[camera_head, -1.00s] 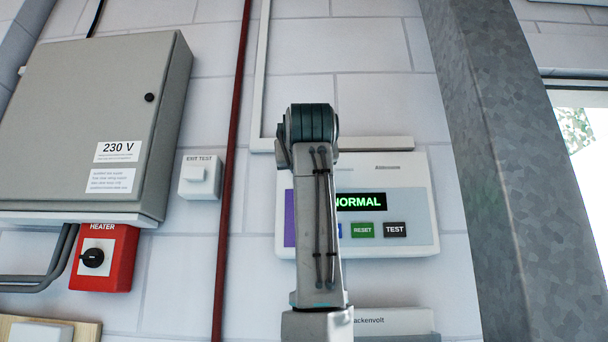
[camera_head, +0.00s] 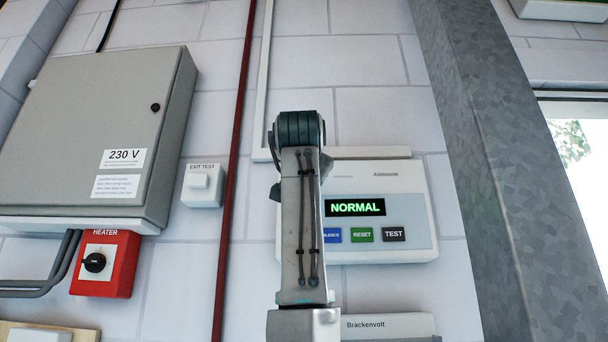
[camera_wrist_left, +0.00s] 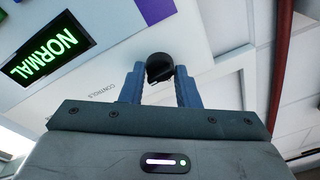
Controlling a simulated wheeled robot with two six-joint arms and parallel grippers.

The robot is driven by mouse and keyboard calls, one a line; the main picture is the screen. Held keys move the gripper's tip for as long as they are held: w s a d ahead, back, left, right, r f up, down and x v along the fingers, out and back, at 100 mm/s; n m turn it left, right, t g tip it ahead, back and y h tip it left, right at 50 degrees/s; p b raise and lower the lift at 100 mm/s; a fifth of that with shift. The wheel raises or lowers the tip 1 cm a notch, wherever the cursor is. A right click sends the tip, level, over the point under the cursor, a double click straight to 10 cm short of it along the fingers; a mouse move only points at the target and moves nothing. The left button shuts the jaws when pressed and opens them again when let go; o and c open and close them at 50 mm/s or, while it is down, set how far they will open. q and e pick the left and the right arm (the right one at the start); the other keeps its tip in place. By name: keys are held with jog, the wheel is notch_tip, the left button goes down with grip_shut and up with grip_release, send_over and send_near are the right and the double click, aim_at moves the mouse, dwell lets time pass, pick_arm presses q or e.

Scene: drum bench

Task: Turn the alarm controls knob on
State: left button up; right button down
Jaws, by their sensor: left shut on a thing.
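The alarm panel (camera_head: 408,200) is a white wall box with a lit green NORMAL display (camera_head: 355,208) and blue, green and black buttons. In the left wrist view the display (camera_wrist_left: 45,54) is at the upper left. How far the knob is turned is unclear. In the head view my arm hides the panel's left part, the knob and the gripper. My right gripper is not in view.
A grey 230 V cabinet (camera_head: 95,140) hangs at the left, above a red heater switch box (camera_head: 105,264). An exit test switch (camera_head: 201,186) and a red pipe (camera_head: 236,150) lie between cabinet and panel. A galvanised steel column (camera_head: 490,160) stands right of the panel.

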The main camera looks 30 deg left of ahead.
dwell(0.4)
pick_arm(q)
jog(key=o, duration=0.9)
jog(key=shift+o, duration=0.2)
jog(key=shift+f, duration=0.1)
jog(key=b+v, duration=0.5)
jog(key=v, duration=0.5)
jog(key=shift+s+d, duration=0.15)
jog(key=shift+s, duration=0.2)
